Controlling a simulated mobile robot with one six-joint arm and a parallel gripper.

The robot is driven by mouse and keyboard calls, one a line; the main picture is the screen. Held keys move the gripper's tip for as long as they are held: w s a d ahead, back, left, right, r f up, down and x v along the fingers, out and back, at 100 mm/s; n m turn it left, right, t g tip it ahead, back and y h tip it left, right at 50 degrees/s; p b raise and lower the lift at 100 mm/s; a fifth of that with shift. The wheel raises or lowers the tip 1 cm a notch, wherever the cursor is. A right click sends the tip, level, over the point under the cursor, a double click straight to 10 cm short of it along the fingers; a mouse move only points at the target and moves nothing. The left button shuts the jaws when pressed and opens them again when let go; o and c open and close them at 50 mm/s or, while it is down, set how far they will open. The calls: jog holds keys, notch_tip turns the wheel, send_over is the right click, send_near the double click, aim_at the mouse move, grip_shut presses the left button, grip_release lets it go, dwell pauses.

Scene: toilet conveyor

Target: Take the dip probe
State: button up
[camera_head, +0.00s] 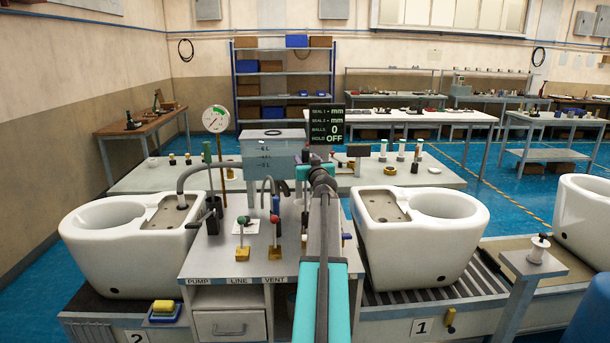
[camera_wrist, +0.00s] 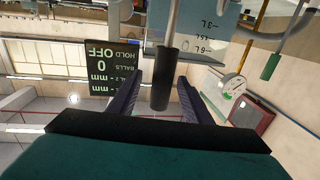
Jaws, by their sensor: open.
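A slim metal rod with a thick black grip, which looks like the dip probe (camera_wrist: 161,80), is in the wrist view. Its grip stands between the two fingers of my gripper (camera_wrist: 160,86), with a gap on each side. My gripper is open and does not visibly touch the grip. In the head view my wrist (camera_head: 322,178) is over the back of the middle bench, and it hides the fingertips and the black grip.
A water tank (camera_head: 275,160) stands behind the bench, left of my wrist, with a display board (camera_head: 328,126) close by. A dial gauge (camera_head: 215,120) and a green-handled tool (camera_head: 207,152) are further left. White toilet bowls (camera_head: 130,245) (camera_head: 420,240) flank the bench. Valves (camera_head: 275,235) stand in front.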

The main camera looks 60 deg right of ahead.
jog(key=x, duration=0.1)
jog(key=p+x, duration=0.1)
jog(key=shift+w+d+r, duration=0.25)
jog(key=shift+w, duration=0.05)
jog(key=shift+w+d+f+p, duration=0.1)
jog(key=shift+w+d+p, duration=0.3)
jog(key=shift+w+d, duration=0.15)
grip_shut()
